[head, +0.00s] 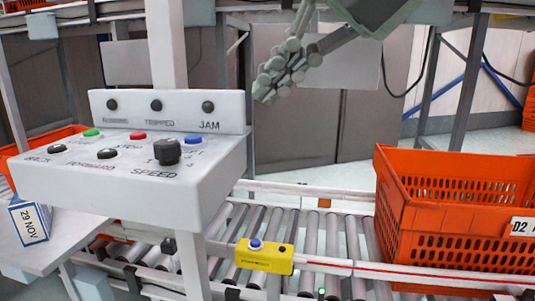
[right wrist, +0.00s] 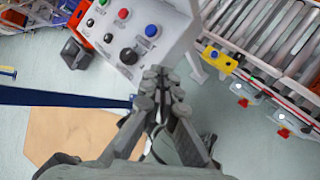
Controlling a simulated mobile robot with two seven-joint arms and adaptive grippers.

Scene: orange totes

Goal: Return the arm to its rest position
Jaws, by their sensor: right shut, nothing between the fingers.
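My right gripper (head: 285,74) hangs in the upper middle of the head view, its arm coming in from the top right. Its fingers are shut with nothing between them. In the right wrist view the closed fingertips (right wrist: 160,88) point toward the white control box (right wrist: 165,25), and floor shows around them. In the head view the control box (head: 120,190) stands left of the gripper, apart from it, with green, red, blue and black buttons and a black SPEED knob (head: 167,151). My left gripper is not in view.
A roller conveyor (head: 312,240) runs below, with a yellow button box (head: 264,256) on its near rail. An orange tote (head: 400,215) stands at the right. A block marked 29 NOV (head: 30,222) is at the left. Metal frame posts (head: 467,80) stand behind.

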